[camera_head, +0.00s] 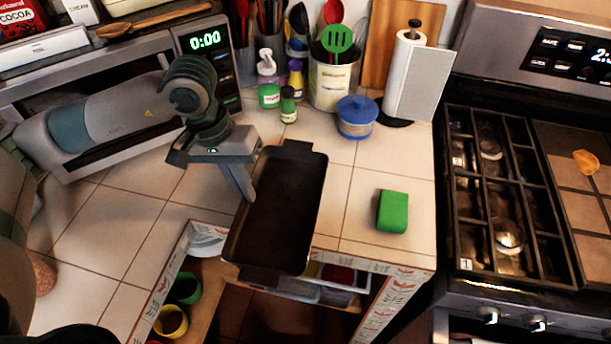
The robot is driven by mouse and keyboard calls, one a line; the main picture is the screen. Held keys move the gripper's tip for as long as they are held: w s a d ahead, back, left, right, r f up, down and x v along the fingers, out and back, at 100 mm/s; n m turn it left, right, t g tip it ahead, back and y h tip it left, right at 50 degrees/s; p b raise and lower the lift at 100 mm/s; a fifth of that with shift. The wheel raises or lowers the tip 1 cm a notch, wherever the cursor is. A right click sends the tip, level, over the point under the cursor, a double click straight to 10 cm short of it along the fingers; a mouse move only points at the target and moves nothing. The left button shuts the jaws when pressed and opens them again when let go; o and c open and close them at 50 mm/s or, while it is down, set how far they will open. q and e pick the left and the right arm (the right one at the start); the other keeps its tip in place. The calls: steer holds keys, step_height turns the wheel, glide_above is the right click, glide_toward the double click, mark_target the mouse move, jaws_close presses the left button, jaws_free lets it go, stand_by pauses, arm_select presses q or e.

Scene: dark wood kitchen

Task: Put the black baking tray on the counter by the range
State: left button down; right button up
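The black baking tray (280,215) lies lengthwise at the counter (355,170) left of the range (520,190). Its far end is over the tiles, and its near end overhangs the counter's front edge above the open shelf space. Whether it rests flat or is held slightly up is hard to tell. My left gripper (246,188) reaches in from the left and points down at the tray's left rim. Its fingers are close together and appear closed on that rim; the contact is partly hidden. My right gripper is not in view.
A green sponge (393,211) lies right of the tray. Behind stand a blue-lidded bowl (356,117), a utensil crock (331,80), small bottles (288,104) and a paper towel roll (405,75). A microwave (215,60) stands at back left. Tiles around the sponge are clear.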

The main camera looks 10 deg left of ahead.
arm_select(q)
steer(key=shift+d, duration=0.1)
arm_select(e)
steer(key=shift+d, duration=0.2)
